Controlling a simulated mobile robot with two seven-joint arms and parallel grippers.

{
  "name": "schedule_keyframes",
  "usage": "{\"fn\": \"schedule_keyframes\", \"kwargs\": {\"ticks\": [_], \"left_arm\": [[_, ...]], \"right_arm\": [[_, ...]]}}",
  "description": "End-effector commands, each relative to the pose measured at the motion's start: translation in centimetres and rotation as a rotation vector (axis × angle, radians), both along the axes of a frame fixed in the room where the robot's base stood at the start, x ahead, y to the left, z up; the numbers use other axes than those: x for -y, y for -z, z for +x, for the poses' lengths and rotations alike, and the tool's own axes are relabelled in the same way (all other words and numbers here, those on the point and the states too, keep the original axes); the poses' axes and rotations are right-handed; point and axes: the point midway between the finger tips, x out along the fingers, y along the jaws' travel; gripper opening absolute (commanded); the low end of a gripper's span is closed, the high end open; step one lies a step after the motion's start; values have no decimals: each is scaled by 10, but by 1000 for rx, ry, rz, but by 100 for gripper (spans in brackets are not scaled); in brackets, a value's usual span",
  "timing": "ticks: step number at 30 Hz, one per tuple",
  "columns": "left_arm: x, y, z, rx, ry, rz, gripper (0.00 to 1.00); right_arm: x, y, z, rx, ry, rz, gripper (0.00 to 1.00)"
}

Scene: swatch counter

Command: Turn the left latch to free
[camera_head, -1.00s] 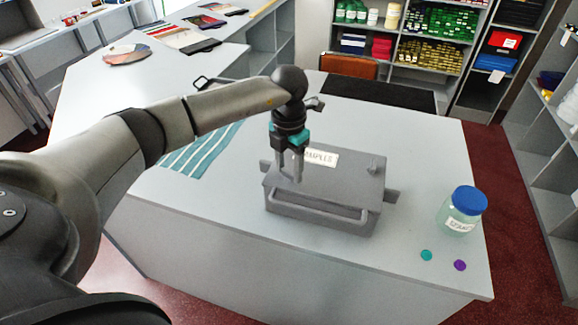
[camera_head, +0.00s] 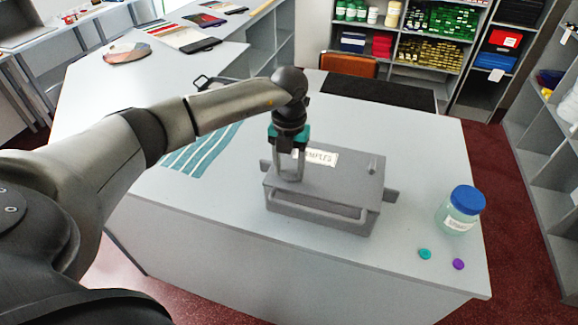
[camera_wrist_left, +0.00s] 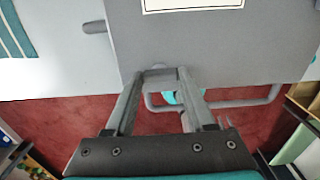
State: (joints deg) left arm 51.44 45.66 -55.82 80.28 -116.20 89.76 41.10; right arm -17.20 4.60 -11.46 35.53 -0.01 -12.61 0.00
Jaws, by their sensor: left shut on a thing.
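A grey box (camera_head: 330,185) with a "SAMPLES" label (camera_head: 322,157) on its lid stands on the counter. My left gripper (camera_head: 290,174) points down at the left part of the lid. In the left wrist view its two fingers (camera_wrist_left: 158,76) are closed on the left latch (camera_wrist_left: 158,71), a small grey piece near the lid's edge. The fingers mostly hide this latch in the head view. The right latch (camera_head: 373,165) is a small grey piece on the right part of the lid, with nothing touching it. My right gripper is not in view.
A bar handle (camera_head: 320,207) runs along the box's front. A jar with a blue lid (camera_head: 467,199) stands to the right, near a teal disc (camera_head: 425,254) and a purple disc (camera_head: 458,264). Striped swatches (camera_head: 200,154) lie left of the box.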

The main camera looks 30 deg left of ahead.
Motion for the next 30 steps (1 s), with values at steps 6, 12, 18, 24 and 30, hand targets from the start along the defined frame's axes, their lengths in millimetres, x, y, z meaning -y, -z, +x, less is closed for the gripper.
{"fn": "schedule_keyframes", "kwargs": {"ticks": [6,12,18,24,30], "left_arm": [[0,-1,1,4,-2,0,0],[0,-1,1,3,-1,1,73],[0,0,0,1,0,0,85],[0,-2,0,1,0,0,85],[-1,-26,1,5,0,1,85]], "right_arm": [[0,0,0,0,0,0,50],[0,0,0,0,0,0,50],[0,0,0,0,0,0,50],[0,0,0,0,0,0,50],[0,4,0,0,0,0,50]]}}
